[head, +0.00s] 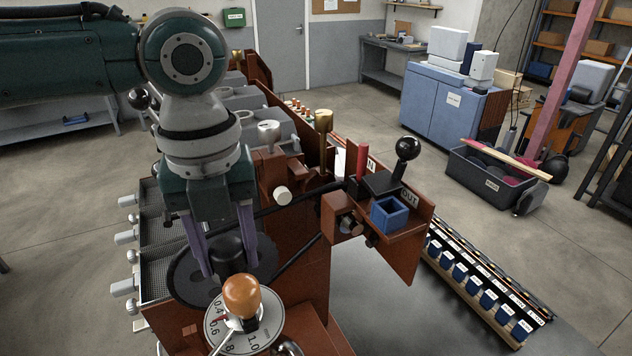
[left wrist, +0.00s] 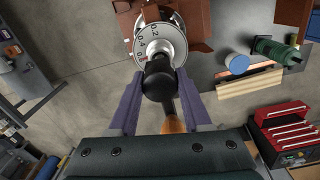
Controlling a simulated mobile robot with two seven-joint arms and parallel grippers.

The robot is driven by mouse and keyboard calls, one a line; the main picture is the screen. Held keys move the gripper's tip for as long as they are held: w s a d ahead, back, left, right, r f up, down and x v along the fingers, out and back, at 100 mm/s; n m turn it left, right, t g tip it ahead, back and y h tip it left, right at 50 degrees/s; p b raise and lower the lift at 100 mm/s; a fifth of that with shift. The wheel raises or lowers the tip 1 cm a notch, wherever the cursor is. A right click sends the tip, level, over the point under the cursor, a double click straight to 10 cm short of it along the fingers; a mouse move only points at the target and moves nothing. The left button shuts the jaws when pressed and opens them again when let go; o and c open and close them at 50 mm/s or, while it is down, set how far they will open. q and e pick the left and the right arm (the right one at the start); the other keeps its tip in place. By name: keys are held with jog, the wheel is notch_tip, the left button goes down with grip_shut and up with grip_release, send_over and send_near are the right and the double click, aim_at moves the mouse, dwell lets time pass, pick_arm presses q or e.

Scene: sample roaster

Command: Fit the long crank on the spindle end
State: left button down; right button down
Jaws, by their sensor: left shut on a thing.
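My left gripper (head: 229,262) points downward from the left, its purple fingers closed on a rounded black grip (head: 227,248). The grip also shows between the fingers in the left wrist view (left wrist: 158,80). A dark bar beside it leads towards an orange part (left wrist: 172,122), partly hidden by my gripper. In the head view an orange knob (head: 241,294) stands just in front of the fingers, over a round numbered dial (head: 215,328). The grip overlaps the dial's silver centre (left wrist: 159,48); I cannot tell whether they touch. I cannot make out the spindle end. My right gripper is not in view.
The brown machine carries a blue cup (head: 389,214), a black ball lever (head: 408,147) and a dark disc behind my fingers. A row of small blue bins (head: 470,282) lies at right.

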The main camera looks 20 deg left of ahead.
aim_at(232, 271)
pick_arm(q)
jog(key=shift+p, duration=0.6)
dwell(1.0)
jog(key=shift+f+b, duration=1.3)
jog(key=shift+f, duration=0.5)
jog(key=shift+c, duration=1.4)
grip_release()
jog(key=shift+r, duration=0.1)
notch_tip(232, 271, up, 9)
jog(key=b, duration=0.3)
jog(key=shift+b, duration=0.3)
jog(key=shift+r, duration=0.45)
